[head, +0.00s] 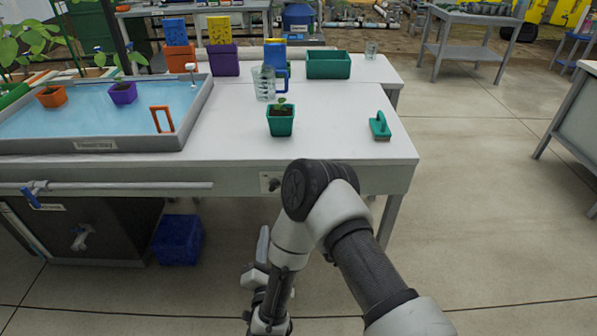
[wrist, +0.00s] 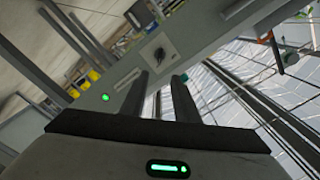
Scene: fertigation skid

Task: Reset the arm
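My arm is folded in front of the bench (head: 345,150). Its elbow stands near the bench's front edge, and the forearm hangs down toward the floor at the bottom of the head view. My gripper (wrist: 160,78) shows in the wrist view with its two dark fingers apart and nothing between them. The fingers point toward a grey panel with a dark knob (wrist: 153,55). In the head view a knob (head: 271,184) sits on the bench front, left of my elbow. The fingertips cannot be made out in the head view.
On the bench are a potted seedling (head: 281,122), a green brush (head: 380,127), a clear jug (head: 264,84) and a green bin (head: 328,65). A blue tray (head: 95,145) with pots is at left. A blue crate (head: 178,240) stands below.

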